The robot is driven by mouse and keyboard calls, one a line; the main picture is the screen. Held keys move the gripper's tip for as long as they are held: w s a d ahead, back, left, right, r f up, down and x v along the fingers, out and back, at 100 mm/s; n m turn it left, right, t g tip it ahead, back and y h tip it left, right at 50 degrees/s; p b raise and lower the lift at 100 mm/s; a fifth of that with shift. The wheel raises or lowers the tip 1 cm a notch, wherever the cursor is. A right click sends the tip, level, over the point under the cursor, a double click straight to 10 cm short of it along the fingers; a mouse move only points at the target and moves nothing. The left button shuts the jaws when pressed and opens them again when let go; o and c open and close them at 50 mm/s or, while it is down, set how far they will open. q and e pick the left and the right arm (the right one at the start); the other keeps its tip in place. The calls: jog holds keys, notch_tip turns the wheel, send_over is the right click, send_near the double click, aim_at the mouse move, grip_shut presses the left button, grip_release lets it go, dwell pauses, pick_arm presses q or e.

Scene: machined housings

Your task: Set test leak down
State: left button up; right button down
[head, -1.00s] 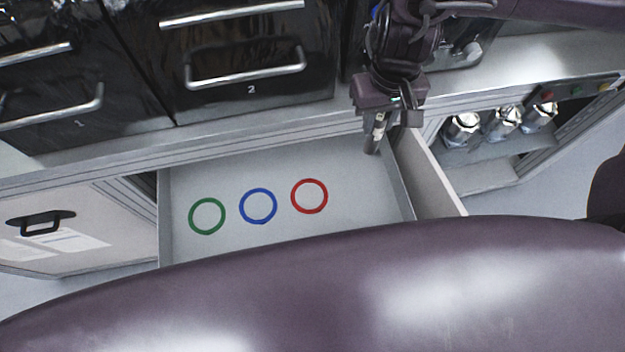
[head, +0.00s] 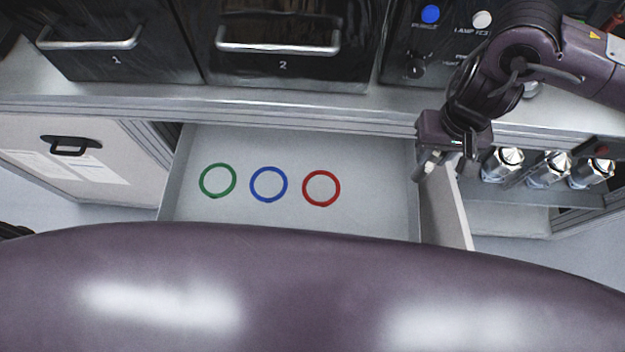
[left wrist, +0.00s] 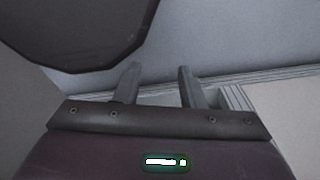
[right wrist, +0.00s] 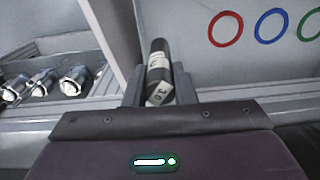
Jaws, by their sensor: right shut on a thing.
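My right gripper (head: 446,160) is shut on the test leak (right wrist: 158,72), a dark cylinder with pale labels, one of which has markings near the fingers. In the head view the test leak (head: 428,165) hangs near the drawer's right wall, clear of the rings. The open drawer (head: 380,218) has a green ring (head: 217,181), a blue ring (head: 269,184) and a red ring (head: 321,188) marked on its pale floor; all three are empty. My left gripper (left wrist: 159,72) is open and empty in the left wrist view; it is not in the head view.
Black drawers with handles (head: 278,45) and a knob panel (head: 430,55) rise behind. A pale panel with a black handle (head: 70,146) is at left. The drawer floor is clear.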

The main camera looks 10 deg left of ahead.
notch_tip(320, 180, down, 14)
jog(key=s+r+n+b, duration=0.1)
jog(key=s+n+b, duration=0.1)
jog(key=n+b, duration=0.3)
jog(key=a+r+m+b, duration=0.2)
jog(key=a+r+m, duration=0.2)
jog(key=m, duration=0.3)
jog(key=w+a+r+m+b, duration=0.1)
jog(key=a+r+m+b, duration=0.1)
jog(key=a+r+m, duration=0.2)
notch_tip(320, 180, up, 3)
jog(key=m, duration=0.4)
jog(key=shift+f+m, duration=0.2)
jog(key=shift+m, duration=0.1)
